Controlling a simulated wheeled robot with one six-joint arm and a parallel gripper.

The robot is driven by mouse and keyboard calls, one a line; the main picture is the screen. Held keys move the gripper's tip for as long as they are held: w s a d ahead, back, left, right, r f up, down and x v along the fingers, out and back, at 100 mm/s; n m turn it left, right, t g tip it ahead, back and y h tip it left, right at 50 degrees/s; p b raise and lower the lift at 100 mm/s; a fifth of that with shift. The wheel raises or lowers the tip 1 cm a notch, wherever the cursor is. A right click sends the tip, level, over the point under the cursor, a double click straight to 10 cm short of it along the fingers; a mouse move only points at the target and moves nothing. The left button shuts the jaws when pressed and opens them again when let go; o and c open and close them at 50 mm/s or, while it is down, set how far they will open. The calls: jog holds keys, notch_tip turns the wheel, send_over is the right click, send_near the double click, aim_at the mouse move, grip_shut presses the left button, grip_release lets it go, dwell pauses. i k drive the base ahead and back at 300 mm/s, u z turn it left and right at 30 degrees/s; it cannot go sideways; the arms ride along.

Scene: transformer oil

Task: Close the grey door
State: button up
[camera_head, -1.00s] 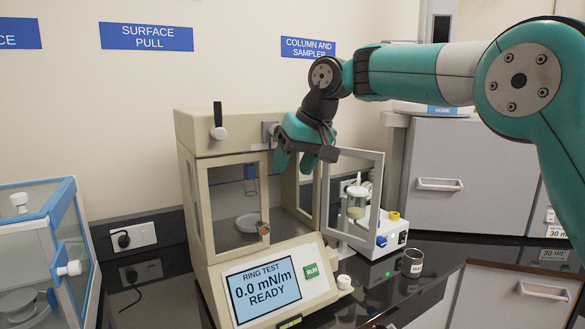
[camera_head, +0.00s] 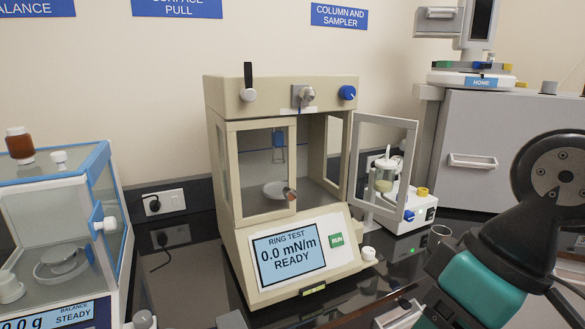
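The grey door (camera_head: 413,165) is a framed glass panel on the right side of the beige ring-test instrument (camera_head: 232,100). My gripper (camera_head: 432,312) is at the bottom right, in front of the bench and apart from the door. Its teal and black body shows, but its fingertips are cut off or hidden at the lower edge, so its opening cannot be seen.
Behind the door stands a small white device (camera_head: 405,200) with a beaker. A glass cup (camera_head: 438,238) sits near my arm. The instrument's screen (camera_head: 284,255) reads 0.0 mN/m READY. A blue-edged balance (camera_head: 100,165) is at left, and a grey cabinet (camera_head: 490,135) at right.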

aim_at(408, 144)
jog(key=k, duration=0.35)
jog(key=z, duration=0.9)
jog(key=i, duration=0.9)
jog(key=u, duration=0.1)
